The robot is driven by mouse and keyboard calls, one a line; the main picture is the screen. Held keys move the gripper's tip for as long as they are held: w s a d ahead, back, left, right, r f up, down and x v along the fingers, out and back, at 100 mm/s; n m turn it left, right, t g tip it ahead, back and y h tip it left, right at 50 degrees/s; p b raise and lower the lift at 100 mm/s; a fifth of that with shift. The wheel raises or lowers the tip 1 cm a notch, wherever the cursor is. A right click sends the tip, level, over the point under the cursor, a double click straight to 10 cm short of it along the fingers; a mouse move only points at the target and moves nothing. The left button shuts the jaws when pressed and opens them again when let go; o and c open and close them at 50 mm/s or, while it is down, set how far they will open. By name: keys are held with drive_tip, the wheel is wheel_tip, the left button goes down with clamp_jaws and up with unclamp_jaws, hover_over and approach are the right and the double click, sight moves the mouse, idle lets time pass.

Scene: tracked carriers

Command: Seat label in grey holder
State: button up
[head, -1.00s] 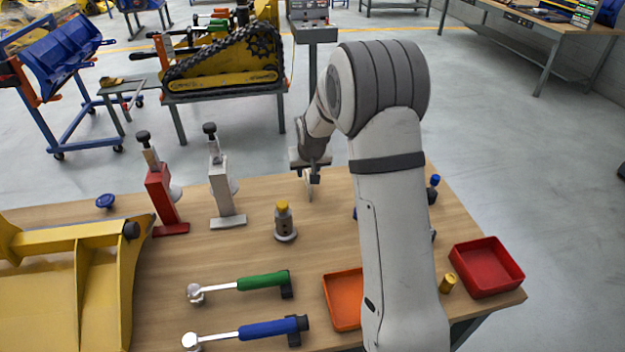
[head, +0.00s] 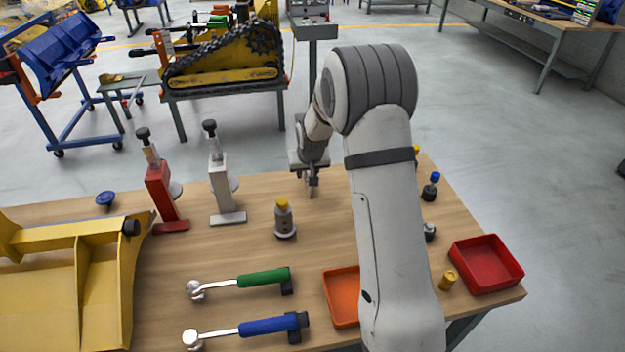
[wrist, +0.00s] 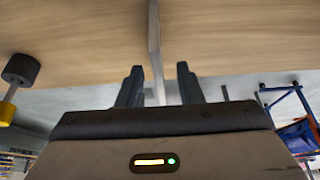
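My gripper (head: 313,186) is above the far part of the wooden table, right of the light-grey stand. A thin pale plate, which I take to be the label (head: 311,193), is at its fingertips. In the wrist view the label (wrist: 154,45) shows edge-on between the two dark fingers (wrist: 160,85). Small gaps show beside it there, but it turns with the gripper, so it appears held. The grey holder (head: 223,190) looks to be the upright light-grey stand with a black knob on top and a pale disc at its side. The label is apart from it.
A red stand (head: 162,195) is left of the grey one. A yellow-capped grey piece (head: 284,220) stands front-left of my gripper. Green (head: 262,280) and blue (head: 270,325) handled tools, an orange tray (head: 342,297) and a red tray (head: 486,264) are nearer.

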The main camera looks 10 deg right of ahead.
drive_tip(key=shift+c, duration=0.4)
clamp_jaws()
